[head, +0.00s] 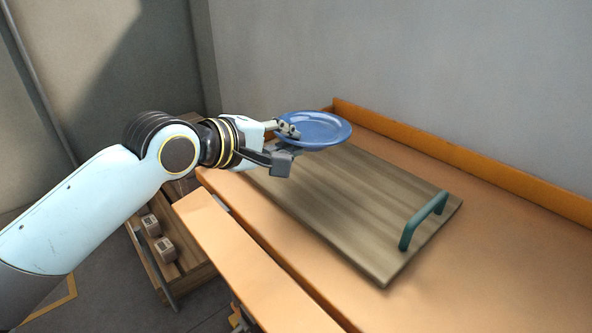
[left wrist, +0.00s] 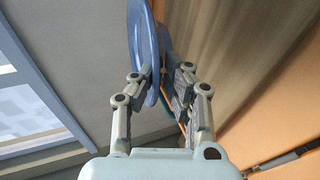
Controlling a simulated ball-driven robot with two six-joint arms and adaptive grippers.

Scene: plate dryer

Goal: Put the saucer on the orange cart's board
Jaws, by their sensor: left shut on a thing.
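The blue saucer (head: 315,130) is held level by its near left rim in my left gripper (head: 291,144). It is over the far left part of the wooden board (head: 365,203) on the orange cart (head: 471,177). The gap between saucer and board is hard to judge. In the left wrist view the saucer (left wrist: 146,45) shows edge-on between the two fingers of my left gripper (left wrist: 160,85), which are shut on its rim. My right gripper is in neither view.
The board has a teal handle (head: 424,220) at its right end; most of its surface is bare. An orange raised edge (head: 470,172) runs along the cart's back, by a grey wall. A lower wooden tray (head: 176,262) with small boxes stands at the left.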

